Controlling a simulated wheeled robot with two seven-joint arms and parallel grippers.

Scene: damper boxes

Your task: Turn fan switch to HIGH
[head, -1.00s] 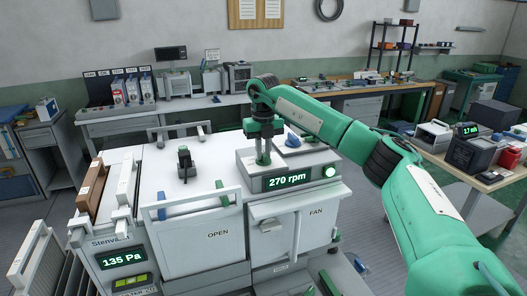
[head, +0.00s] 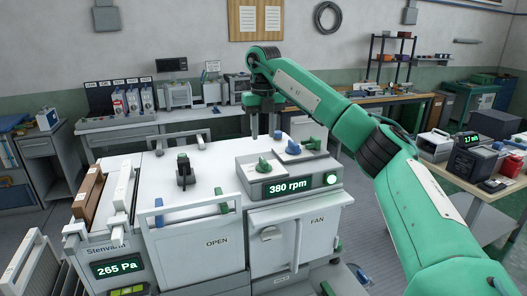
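The fan control box (head: 262,188) sits on top of the white cabinet, and its lit display (head: 287,187) reads 380 rpm. A green knob (head: 263,165) stands on the box's upper face, to the left; its position marks are too small to read. My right gripper (head: 263,130) is raised behind and above the green knob, clear of it. Its two fingers look spread, with nothing between them. The FAN door (head: 275,248) is below the box. My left gripper is out of view.
A pressure display (head: 118,267) reads 265 Pa. Brown and white panels (head: 88,194) stand at the left. The cabinet top around the lever is mostly clear.

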